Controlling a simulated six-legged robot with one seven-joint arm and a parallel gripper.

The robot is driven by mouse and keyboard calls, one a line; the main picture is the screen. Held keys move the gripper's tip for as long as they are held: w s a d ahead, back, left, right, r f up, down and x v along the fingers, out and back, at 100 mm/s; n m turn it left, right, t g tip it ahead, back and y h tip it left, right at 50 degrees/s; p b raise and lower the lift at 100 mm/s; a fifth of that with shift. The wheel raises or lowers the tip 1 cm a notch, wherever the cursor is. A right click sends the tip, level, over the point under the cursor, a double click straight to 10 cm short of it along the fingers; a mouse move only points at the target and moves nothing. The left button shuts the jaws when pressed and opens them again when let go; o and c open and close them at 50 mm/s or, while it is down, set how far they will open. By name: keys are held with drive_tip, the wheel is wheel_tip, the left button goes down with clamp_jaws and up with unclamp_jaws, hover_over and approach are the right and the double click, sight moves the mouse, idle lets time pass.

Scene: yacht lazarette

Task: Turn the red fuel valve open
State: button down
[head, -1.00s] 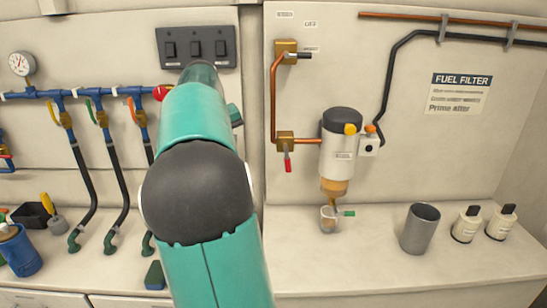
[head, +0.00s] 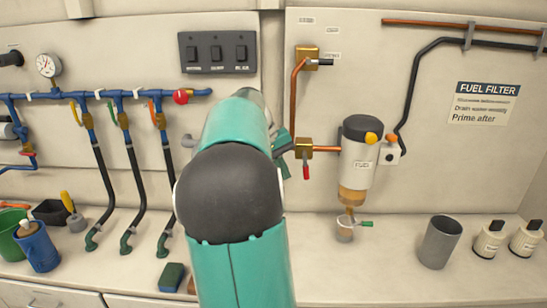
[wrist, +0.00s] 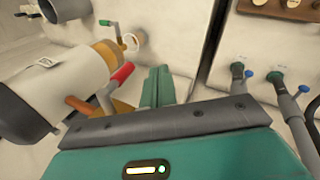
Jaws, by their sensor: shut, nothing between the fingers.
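The red fuel valve is a brass block (head: 304,148) on the copper pipe, and its red-tipped lever (head: 306,172) hangs straight down. In the wrist view the red grip (wrist: 121,73) on its grey lever shows just left of my fingers. My gripper (head: 284,150) is shut and empty, close to the left of the valve and partly hidden behind my arm. In the wrist view its green fingers (wrist: 158,84) are together, beside the red grip. I cannot tell whether they touch it.
The fuel filter (head: 357,165) stands right of the valve, with a cup (head: 345,232) beneath. A second brass valve (head: 307,55) with a dark lever sits above. A blue manifold (head: 70,96) with hoses and a red knob (head: 181,97) is at left. A grey cup (head: 440,242) stands on the bench at right.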

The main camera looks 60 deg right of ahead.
sight(305, 171)
drive_tip(key=shift+s+d+r, duration=0.2)
drive_tip(key=shift+s+d, duration=0.3)
drive_tip(key=shift+s, duration=0.1)
drive_tip(key=shift+s+d+r, duration=0.15)
drive_tip(key=shift+s+d, duration=0.35)
drive_tip(key=shift+s, duration=0.1)
drive_tip(key=shift+s+d+f+g+h, duration=0.1)
drive_tip(key=shift+s+f+g+h, duration=0.1)
drive_tip(key=shift+g+h, duration=0.5)
drive_tip(key=g+h, duration=0.1)
drive_tip(key=g, duration=0.1)
drive_tip(key=s+g+h, duration=0.1)
drive_tip(key=g, duration=0.1)
drive_tip(key=f+g, duration=0.1)
drive_tip(key=g, duration=0.1)
drive_tip(key=shift+s+d+h, duration=0.2)
drive_tip(key=shift+d+h, duration=0.2)
drive_tip(key=g, duration=0.1)
drive_tip(key=s+g+h, duration=0.1)
drive_tip(key=g+h, duration=0.1)
drive_tip(key=shift+s+d+r+n+g, duration=0.1)
drive_tip(key=shift+s+d+n+g, duration=0.05)
drive_tip(key=shift+d+n+g, duration=0.2)
drive_tip(key=shift+s+d+r+g+h, duration=0.15)
drive_tip(key=shift+s+g+h, duration=0.1)
drive_tip(key=shift+g+h, duration=0.45)
drive_tip(key=shift+s+d+r+g+h, duration=0.15)
drive_tip(key=shift+s+g+h, duration=0.2)
drive_tip(key=shift+g, duration=0.6)
drive_tip(key=shift+a, duration=0.1)
